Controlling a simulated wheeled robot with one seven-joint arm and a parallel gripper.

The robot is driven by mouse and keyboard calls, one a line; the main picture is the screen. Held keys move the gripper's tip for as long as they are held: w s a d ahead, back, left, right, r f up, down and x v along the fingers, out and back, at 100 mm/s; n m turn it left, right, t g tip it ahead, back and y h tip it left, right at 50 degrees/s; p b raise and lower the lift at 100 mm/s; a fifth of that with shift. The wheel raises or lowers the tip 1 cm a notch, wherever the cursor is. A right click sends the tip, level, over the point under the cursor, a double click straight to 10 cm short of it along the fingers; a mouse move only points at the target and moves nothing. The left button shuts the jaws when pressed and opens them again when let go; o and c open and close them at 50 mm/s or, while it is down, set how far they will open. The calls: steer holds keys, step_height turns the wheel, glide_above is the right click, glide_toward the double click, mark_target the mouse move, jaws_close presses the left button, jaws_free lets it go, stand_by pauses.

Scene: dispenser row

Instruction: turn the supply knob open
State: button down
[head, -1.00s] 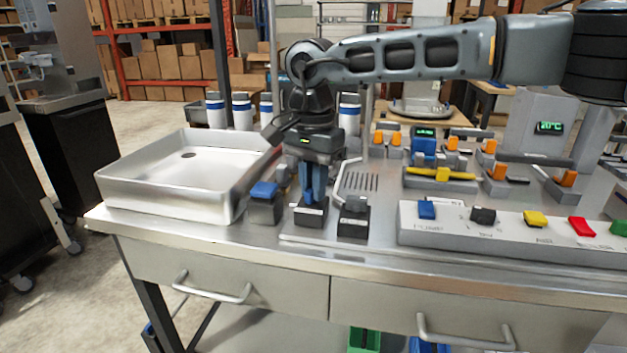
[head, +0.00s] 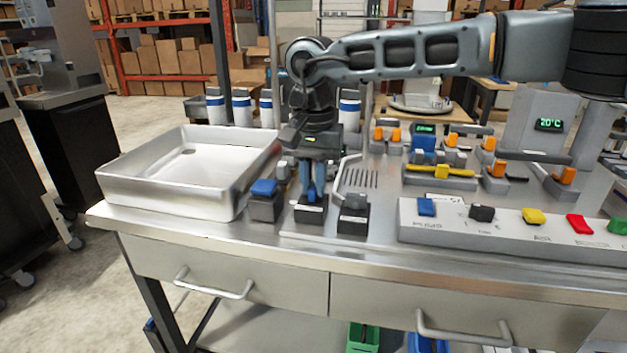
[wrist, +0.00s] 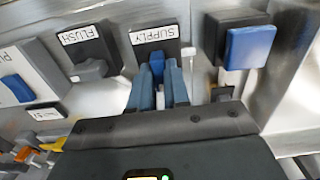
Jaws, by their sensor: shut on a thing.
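The supply station is a dark block (head: 310,214) at the front of the steel bench, labelled SUPPLY in the wrist view (wrist: 155,34). Its blue supply knob (wrist: 157,61) shows between my fingertips in the wrist view. My gripper (head: 312,194) points down over the block, with its blue-grey fingers (wrist: 158,84) shut on the knob. In the head view the fingers hide most of the knob. How far the knob is turned I cannot tell.
A block with a blue top (head: 264,199) stands close left of the supply block. The FLUSH block (head: 353,214) stands close right. A steel sink (head: 130,190) lies left. A panel of coloured buttons (head: 500,240) runs along the right front.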

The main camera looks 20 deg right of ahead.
mark_target(313, 185)
steer(key=c, duration=1.1)
jaws_free()
steer(key=shift+r, duration=0.15)
step_height(313, 185, up, 8)
steer(key=shift+f, duration=0.2)
steer(key=shift+a, duration=0.1)
